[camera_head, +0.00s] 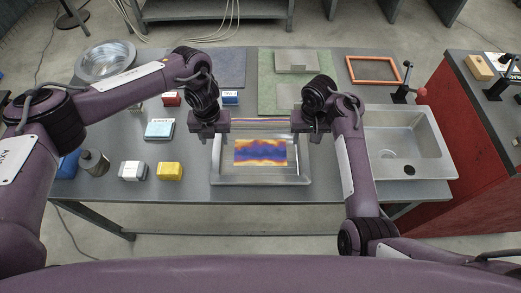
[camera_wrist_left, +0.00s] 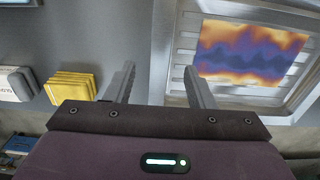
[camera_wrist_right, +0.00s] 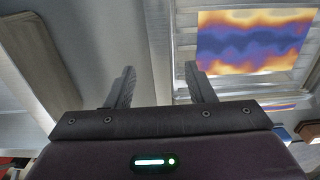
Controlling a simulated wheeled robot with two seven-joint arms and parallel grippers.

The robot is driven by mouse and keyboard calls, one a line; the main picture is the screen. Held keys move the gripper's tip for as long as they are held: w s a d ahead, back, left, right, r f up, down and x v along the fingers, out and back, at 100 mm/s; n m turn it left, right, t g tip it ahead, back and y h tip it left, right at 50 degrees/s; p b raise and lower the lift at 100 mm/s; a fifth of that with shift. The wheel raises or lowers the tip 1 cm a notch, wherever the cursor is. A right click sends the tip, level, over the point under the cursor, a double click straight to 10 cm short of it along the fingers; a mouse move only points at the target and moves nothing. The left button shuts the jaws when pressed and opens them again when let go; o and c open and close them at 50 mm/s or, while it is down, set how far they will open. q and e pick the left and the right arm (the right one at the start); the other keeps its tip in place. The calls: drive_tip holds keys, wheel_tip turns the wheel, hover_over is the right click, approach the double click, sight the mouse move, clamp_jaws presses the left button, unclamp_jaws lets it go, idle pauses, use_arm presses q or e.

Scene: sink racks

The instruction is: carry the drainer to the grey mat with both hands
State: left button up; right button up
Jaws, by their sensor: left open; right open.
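The drainer (camera_head: 262,182) is a shallow silver metal tray with a patch of purple, blue and orange pattern inside. It lies on the grey table in front of me. My left gripper (camera_head: 209,142) is open at its left side; in the left wrist view the drainer's left edge (camera_wrist_left: 162,60) shows between the fingers. My right gripper (camera_head: 312,138) is open at its right side; in the right wrist view the right edge (camera_wrist_right: 158,40) shows between the fingers. I cannot tell whether the fingers touch it. The dark grey mat (camera_head: 228,68) lies flat at the back, left of a green mat.
A green mat (camera_head: 268,92) with a metal plate lies at the back, beside an orange frame (camera_head: 374,70). A sink basin (camera_head: 425,150) is on the right. A yellow block (camera_head: 170,172), small boxes and a metal bowl (camera_head: 106,62) are on the left.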

sight(217, 148)
use_arm(q)
drive_tip(key=shift+f, duration=2.25)
use_arm(e)
drive_tip(key=shift+f, duration=2.3)
use_arm(q)
clamp_jaws()
use_arm(e)
clamp_jaws()
drive_tip(key=shift+r, duration=0.1)
